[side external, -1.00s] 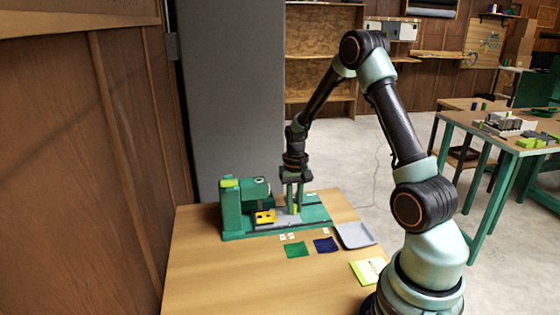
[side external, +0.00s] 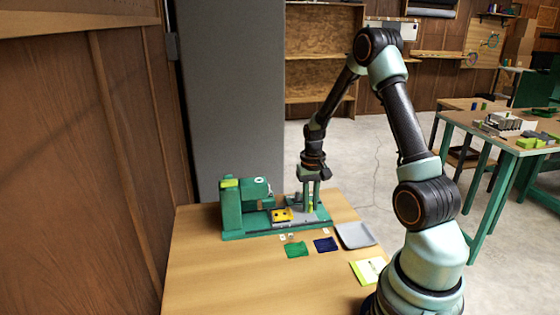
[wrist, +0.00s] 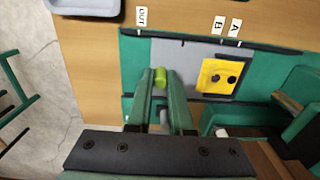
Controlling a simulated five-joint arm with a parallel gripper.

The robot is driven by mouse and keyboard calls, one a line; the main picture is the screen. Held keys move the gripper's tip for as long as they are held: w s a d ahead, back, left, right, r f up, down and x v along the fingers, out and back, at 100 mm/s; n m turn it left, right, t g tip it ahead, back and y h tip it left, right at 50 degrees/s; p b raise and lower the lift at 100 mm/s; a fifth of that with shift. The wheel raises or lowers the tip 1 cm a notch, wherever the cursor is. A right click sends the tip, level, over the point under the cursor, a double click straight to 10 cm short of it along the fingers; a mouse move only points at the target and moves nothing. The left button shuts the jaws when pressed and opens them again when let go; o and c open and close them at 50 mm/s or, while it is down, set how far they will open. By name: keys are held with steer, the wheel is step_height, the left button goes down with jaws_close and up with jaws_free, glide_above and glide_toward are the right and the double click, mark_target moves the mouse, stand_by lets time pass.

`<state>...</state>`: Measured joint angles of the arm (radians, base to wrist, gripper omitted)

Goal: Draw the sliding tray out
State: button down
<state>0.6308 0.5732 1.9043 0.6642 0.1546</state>
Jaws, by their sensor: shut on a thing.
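The sliding tray (wrist: 185,55) is a flat grey plate lying in the green machine base. It bears a yellow block (wrist: 217,76) with two dark holes, also seen in the side view (side external: 282,215). A lime-green handle (wrist: 160,77) stands upright near the tray's left end in the wrist view. My gripper (side external: 310,203) points down and its two fingers are shut on this handle. White labels lie along the base: OUT (wrist: 142,16), B (wrist: 219,25) and A (wrist: 236,28). The handle is slightly right of OUT, and the yellow block is near B.
The green machine's tall body (side external: 232,205) stands left of the tray in the side view. A grey dish (side external: 355,235), a green cloth (side external: 297,250), a blue cloth (side external: 326,244) and a lime-and-white card (side external: 368,270) lie on the wooden table (side external: 220,275). The table's front left is clear.

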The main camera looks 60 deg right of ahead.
steer(key=shift+s+d, duration=2)
steer(key=c, duration=0.8)
jaws_free()
steer(key=shift+r, duration=0.15)
steer(key=shift+r, duration=2.9)
step_height(320, 180, up, 4)
